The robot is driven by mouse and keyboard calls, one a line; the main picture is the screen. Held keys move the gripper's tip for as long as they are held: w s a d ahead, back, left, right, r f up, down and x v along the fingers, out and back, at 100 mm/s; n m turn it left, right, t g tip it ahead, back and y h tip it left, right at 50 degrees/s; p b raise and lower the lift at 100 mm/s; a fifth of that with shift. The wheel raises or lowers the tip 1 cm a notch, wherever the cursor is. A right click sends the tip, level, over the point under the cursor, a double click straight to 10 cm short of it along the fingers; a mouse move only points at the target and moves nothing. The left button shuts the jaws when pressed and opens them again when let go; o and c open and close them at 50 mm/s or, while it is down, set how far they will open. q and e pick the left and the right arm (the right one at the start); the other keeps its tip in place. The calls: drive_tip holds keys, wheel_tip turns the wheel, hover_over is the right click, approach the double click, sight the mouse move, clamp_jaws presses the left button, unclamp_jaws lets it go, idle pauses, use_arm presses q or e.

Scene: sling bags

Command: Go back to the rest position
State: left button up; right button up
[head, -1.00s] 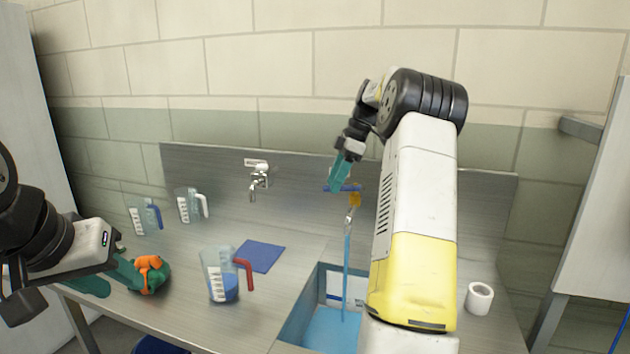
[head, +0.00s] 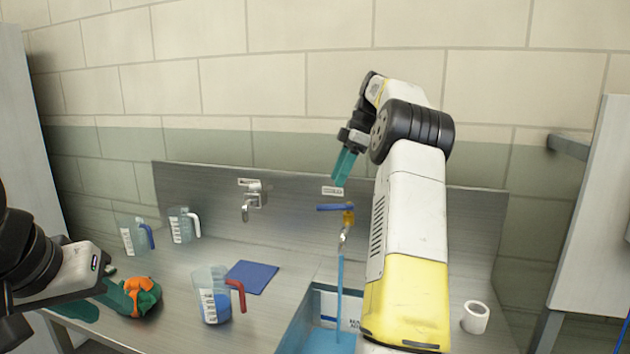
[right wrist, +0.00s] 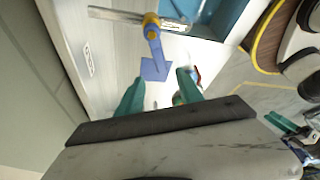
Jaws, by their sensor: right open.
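My right gripper (head: 345,167) is open and empty, pointing down in front of the back panel. It is above the tap's blue lever (head: 335,207) and looks apart from it. The right wrist view shows its two teal fingers (right wrist: 160,88) spread, with the blue lever (right wrist: 153,45) beyond them. The lever lies sideways on the brass tap (head: 348,217), and water (head: 340,285) runs down into the sink. My left gripper (head: 97,304) is low at the left, its teal fingers beside an orange and green thing (head: 140,294); I cannot tell whether it grips it.
A jug with a red handle (head: 211,297) holds blue liquid near a blue mat (head: 251,277). Two more jugs (head: 134,237) (head: 180,226) stand at the back left, near a second tap (head: 252,202). The sink (head: 298,325) is below the tap.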

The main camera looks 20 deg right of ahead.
idle(0.3)
drive_tip(key=s+a+r+m+t+h, duration=0.1)
drive_tip(key=s+a+r+m, duration=0.1)
drive_tip(key=s+a+m, duration=0.35)
drive_tip(key=s+a+r+m+t+h, duration=0.1)
drive_tip(key=s+a+r+m, duration=0.15)
drive_tip(key=s+a, duration=0.6)
drive_tip(key=s+a+f+m+t, duration=0.1)
drive_tip(key=s+a+f+m, duration=0.2)
drive_tip(key=s+f, duration=0.2)
drive_tip(key=s+a+f+m+t, duration=0.2)
drive_tip(key=s+a+f+m, duration=0.1)
drive_tip(key=s, duration=0.9)
wheel_tip(320, 180, down, 2)
drive_tip(key=shift+a+f+m, duration=0.1)
drive_tip(key=shift+a+m, duration=0.3)
drive_tip(key=shift+a, duration=0.2)
idle(3.9)
